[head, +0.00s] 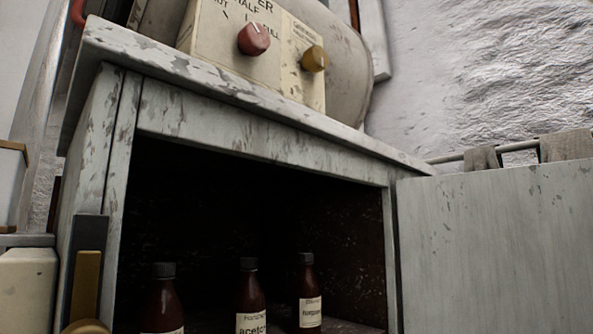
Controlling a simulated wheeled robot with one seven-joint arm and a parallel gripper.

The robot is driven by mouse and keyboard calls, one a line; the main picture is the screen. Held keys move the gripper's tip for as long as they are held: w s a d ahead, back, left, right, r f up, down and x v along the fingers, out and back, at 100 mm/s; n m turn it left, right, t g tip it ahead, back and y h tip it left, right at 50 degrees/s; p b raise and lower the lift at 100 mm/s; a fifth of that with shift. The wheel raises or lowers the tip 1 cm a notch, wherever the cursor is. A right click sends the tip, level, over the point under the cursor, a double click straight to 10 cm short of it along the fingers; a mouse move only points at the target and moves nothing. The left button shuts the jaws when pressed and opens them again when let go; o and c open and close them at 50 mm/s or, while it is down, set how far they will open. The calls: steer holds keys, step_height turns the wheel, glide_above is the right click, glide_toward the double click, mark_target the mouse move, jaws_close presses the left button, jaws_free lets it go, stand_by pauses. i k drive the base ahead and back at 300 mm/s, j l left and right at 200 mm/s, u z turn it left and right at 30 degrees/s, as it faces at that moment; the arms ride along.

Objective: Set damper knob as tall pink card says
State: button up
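A cream panel (216,42) stands on top of a worn cabinet, cut off by the top edge of the head view. It bears a red knob (253,38) with a small pale mark near its top. I cannot tell exactly which word the knob points to. A yellow knob (314,58) sits to its right under a small label too small to read. I see no pink card. My gripper is not in view.
The cabinet (262,142) has peeling paint and stands open, its door (497,245) swung out to the right. Brown bottles (249,292) with dark caps stand inside. A rounded tank (350,65) is behind the panel. Cloths (565,146) hang on a rail behind the door.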

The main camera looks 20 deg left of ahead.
mark_target(253, 40)
steer(key=u, duration=1.25)
steer(key=k+j+z, duration=0.1)
steer(key=j, duration=0.55)
steer(key=i+j, duration=0.15)
steer(key=j, duration=1)
steer(key=k+l, duration=0.1)
steer(key=l, duration=0.2)
steer(key=k+l+z, duration=0.1)
steer(key=l, duration=0.25)
steer(key=k+l, duration=0.15)
steer(key=l, duration=0.15)
steer(key=k+l+z, duration=0.1)
steer(key=l, duration=0.2)
